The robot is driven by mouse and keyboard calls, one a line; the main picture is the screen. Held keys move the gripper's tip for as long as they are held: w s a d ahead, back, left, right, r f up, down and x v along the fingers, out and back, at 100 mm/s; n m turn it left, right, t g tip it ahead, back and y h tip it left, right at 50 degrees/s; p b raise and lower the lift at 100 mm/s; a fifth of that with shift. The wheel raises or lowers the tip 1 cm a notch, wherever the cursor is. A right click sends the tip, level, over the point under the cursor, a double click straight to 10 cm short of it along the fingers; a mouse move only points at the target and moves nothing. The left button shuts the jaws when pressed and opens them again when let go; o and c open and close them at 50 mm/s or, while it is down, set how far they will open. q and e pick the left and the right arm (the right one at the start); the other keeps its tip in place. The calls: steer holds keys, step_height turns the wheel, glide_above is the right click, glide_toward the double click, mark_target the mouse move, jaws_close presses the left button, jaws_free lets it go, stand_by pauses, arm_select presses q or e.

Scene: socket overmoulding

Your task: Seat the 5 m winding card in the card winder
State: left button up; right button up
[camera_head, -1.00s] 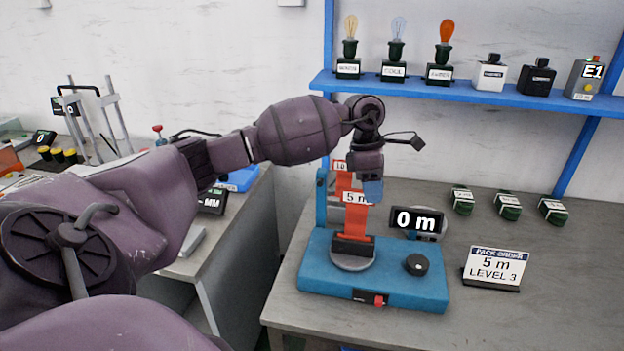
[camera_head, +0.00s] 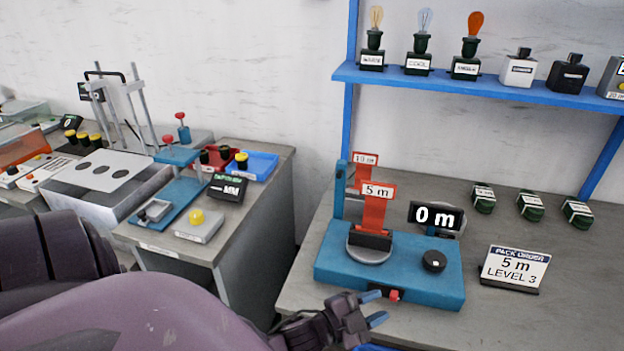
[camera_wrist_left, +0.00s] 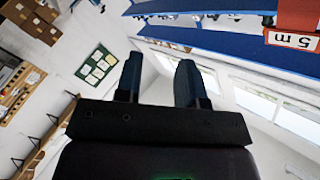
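The red 5 m winding card (camera_head: 376,212) stands upright in the dark holder on the grey disc of the blue card winder (camera_head: 330,258). Its lower end is hidden in the holder, so I cannot tell how deep it sits. The card's label also shows in the left wrist view (camera_wrist_left: 292,40) at the top right. My left gripper (camera_head: 375,308) is in front of the winder's front edge, below and clear of the card. Its two blue fingers are apart with nothing between them; they also show apart in the left wrist view (camera_wrist_left: 160,82). My right gripper is out of view.
A red 10 m card (camera_head: 364,159) stands behind the 5 m card. The winder carries a black knob (camera_head: 434,261), a red front switch (camera_head: 394,295) and a 0 m display (camera_head: 436,216). A pack order sign (camera_head: 515,268) stands to the right. The right bench front is clear.

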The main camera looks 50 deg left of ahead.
arm_select(q)
steer(key=s+a+f+n+g+y, duration=0.3)
steer(key=s+f+n+g+y, duration=0.2)
steer(key=s+f+n, duration=0.5)
steer(key=s+f, duration=0.1)
steer(key=s, duration=0.2)
steer(key=shift+s+a+n+g, duration=0.25)
steer(key=shift+a+n+g, duration=0.15)
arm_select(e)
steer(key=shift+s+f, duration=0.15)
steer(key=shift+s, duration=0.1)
arm_select(q)
steer(key=shift+f, duration=0.1)
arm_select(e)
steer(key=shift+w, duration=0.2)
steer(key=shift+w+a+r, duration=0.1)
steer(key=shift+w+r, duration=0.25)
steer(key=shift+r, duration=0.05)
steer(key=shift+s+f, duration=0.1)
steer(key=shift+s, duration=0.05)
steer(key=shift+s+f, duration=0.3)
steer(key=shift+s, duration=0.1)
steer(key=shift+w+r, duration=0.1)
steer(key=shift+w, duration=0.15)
